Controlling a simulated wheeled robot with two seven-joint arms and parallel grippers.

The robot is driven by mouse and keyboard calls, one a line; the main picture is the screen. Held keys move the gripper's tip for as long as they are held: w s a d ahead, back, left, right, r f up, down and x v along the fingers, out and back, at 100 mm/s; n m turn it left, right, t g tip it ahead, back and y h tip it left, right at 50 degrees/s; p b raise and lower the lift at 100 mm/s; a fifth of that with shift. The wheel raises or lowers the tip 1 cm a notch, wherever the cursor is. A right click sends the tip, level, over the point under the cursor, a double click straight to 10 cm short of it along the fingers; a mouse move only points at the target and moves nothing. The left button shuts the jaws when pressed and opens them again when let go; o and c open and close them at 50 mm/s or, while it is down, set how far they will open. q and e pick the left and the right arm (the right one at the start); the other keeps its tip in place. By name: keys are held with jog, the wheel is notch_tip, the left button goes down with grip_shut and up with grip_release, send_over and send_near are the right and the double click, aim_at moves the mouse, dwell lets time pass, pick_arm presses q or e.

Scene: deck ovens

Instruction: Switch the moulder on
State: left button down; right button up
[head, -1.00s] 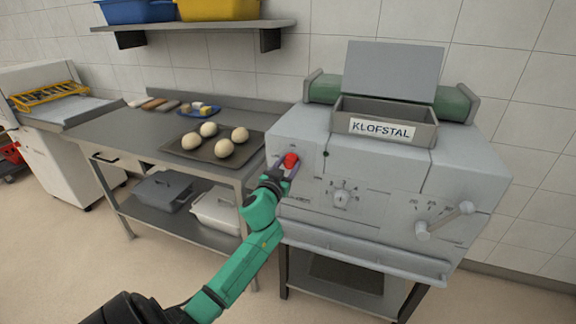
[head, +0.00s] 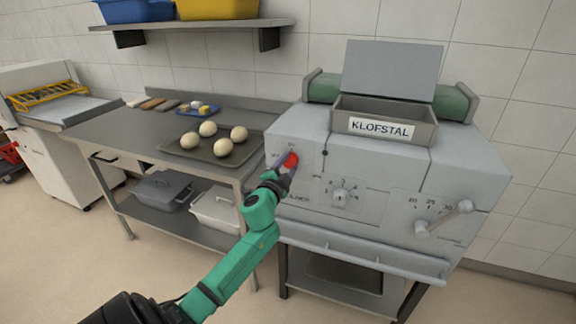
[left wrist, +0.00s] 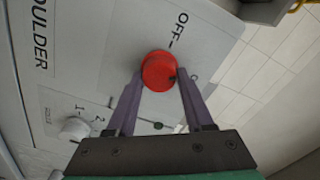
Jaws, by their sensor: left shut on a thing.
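The moulder (head: 330,235) is a light grey machine labelled KLOFSTAL, standing right of centre in the head view. Its red knob (head: 291,160) is on the left of the front panel. My left gripper (head: 287,166) is at this knob. In the left wrist view the red knob (left wrist: 158,71) sits between the two purple fingertips of my left gripper (left wrist: 158,78), which is shut on it. An OFF mark is printed beside the knob; other marks around it are hidden or too small to read. My right gripper is not in view.
A numbered dial (head: 341,198) and a lever (head: 446,219) are further right on the panel. A steel table (head: 130,142) on the left bears a tray (head: 172,148) with several dough balls. A shelf (head: 200,27) with bins hangs above it.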

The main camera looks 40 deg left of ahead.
pick_arm(q)
jog(key=m, duration=0.5)
jog(key=shift+f+m, duration=0.15)
jog(key=shift+m, duration=0.15)
dwell(0.4)
jog(key=shift+c, duration=1.5)
grip_release()
jog(key=b+v, duration=0.1)
jog(key=v, duration=1.3)
jog(key=shift+s+d+b, duration=0.2)
jog(key=shift+s+b, duration=0.05)
jog(key=shift+b, duration=0.1)
